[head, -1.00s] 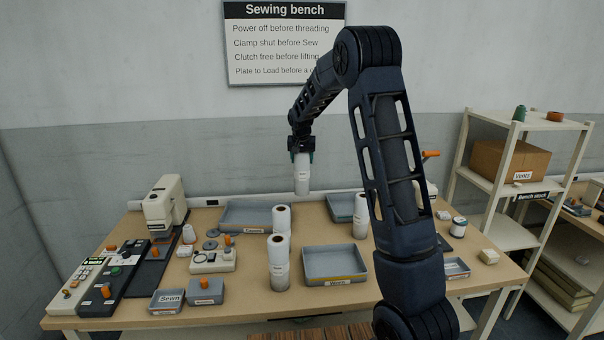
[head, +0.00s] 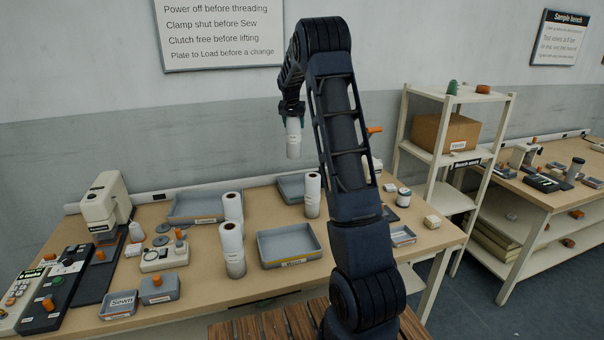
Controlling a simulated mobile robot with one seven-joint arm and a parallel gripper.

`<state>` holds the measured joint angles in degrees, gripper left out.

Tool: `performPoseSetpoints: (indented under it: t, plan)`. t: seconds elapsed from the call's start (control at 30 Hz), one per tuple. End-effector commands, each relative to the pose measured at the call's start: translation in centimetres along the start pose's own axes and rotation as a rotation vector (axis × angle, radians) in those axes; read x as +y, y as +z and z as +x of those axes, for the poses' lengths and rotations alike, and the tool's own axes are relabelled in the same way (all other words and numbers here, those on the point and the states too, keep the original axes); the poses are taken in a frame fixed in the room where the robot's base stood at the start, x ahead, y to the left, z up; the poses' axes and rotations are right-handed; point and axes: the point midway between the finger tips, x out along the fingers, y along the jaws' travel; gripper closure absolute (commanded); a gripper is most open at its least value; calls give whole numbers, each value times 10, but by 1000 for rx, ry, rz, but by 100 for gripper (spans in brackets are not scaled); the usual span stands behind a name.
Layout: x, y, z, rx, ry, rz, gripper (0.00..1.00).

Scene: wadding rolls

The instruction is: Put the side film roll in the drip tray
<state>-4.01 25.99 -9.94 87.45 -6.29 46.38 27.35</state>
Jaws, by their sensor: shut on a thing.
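My gripper (head: 293,113) is shut on a white film roll (head: 293,140), held upright above the back of the bench. Other white rolls stand below: one at the back left (head: 232,208), one in front of it (head: 233,250), and one to the right (head: 312,195). Grey trays lie around them: a front tray (head: 290,262), a back left tray (head: 178,216) and a back right tray (head: 284,190). Their labels are too small to read, so I cannot tell which is the drip tray.
A sewing machine (head: 105,207) and control boxes stand at the bench's left. A small grey bin labelled Sewn (head: 119,305) is at the front. My arm hides part of the bench's right side. A shelf with a cardboard box (head: 444,133) stands at the right.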

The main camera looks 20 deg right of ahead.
Motion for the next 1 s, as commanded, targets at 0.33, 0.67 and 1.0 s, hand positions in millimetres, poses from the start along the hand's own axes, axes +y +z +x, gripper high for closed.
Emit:
performPoseSetpoints:
  t: [0.33, 0.67, 1.0]
  plan:
    - [38, -22, 18, 0, 24, 57, 100]
    - [38, 3, 78, -2, 25, 56, 100]
    - [38, 28, 138, -1, 24, 55, 100]
